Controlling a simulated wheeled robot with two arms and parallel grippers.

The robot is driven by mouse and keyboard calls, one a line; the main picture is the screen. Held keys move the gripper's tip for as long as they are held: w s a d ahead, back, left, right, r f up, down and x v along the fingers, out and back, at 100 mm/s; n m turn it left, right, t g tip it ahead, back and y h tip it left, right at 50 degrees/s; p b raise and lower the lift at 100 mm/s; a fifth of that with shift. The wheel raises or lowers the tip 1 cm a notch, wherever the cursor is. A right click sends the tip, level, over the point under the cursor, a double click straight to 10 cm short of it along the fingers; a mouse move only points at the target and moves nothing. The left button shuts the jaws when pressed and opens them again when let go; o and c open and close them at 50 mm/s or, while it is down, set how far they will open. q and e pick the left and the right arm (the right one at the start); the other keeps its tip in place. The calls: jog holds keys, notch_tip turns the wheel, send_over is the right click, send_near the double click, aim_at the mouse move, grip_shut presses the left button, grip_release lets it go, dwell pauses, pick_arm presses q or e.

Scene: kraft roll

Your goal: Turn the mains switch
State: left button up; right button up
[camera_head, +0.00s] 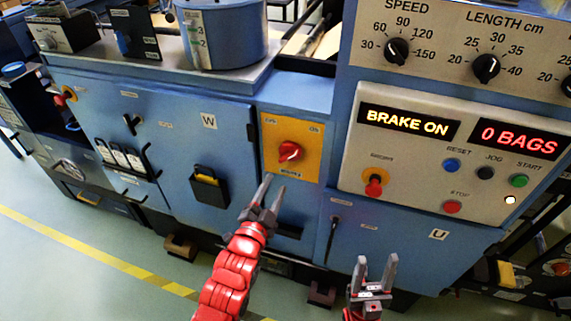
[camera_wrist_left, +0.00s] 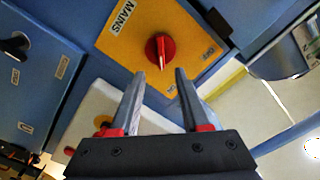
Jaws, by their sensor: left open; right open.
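The mains switch (camera_head: 290,151) is a red rotary knob on a yellow plate (camera_head: 308,166) on the front of the blue machine. In the left wrist view the red knob (camera_wrist_left: 160,50) sits on the yellow plate (camera_wrist_left: 189,21) marked MAINS, ahead of the fingertips. My left gripper (camera_head: 268,187) is open and empty, just below and left of the plate in the head view. In the left wrist view its fingers (camera_wrist_left: 160,78) are apart, with the knob beyond the gap between them. My right gripper (camera_head: 376,268) is open and empty, low in front of the machine.
A panel (camera_head: 412,195) right of the switch has knobs, buttons and displays reading BRAKE ON and 0 BAGS. Green floor (camera_head: 70,270) with a yellow line is clear at lower left.

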aim_at(287, 159)
pick_arm(q)
jog(key=p+x, duration=0.2)
jog(key=x, duration=0.7)
jog(key=shift+w+d+r, duration=0.1)
jog(key=shift+w, duration=0.05)
grip_shut()
